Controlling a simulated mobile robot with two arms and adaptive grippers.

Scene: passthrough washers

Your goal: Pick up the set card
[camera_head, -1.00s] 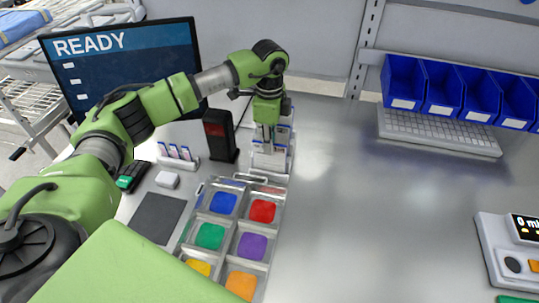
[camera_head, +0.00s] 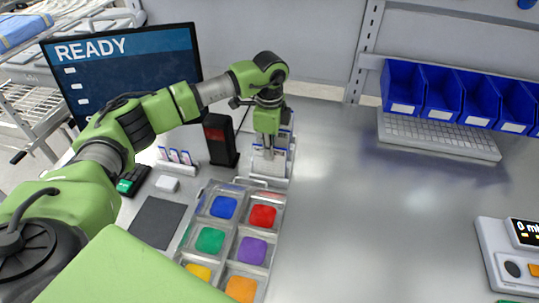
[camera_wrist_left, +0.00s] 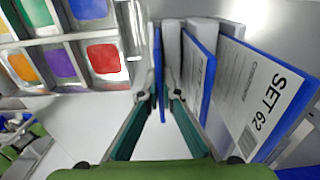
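The set cards are blue-edged cards standing in a light grey rack (camera_head: 268,182). In the left wrist view, a card marked "SET 62" (camera_wrist_left: 262,98) leans at the right, with another blue-edged card (camera_wrist_left: 201,72) beside it. A third card (camera_wrist_left: 158,62) shows edge-on, as a thin blue line. My left gripper (camera_head: 268,152) points down at the rack. In the wrist view its fingers (camera_wrist_left: 161,98) straddle the edge-on card, with a narrow gap on each side. It looks partly open. My right gripper is out of view.
A clear tray (camera_head: 272,256) of coloured squares stands in front of the rack. A dark upright reader (camera_head: 219,141) is close at its left, beside a small card stand (camera_head: 176,162). A monitor (camera_head: 122,70) reads "READY". Blue bins (camera_head: 443,91) are far right. The middle table is clear.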

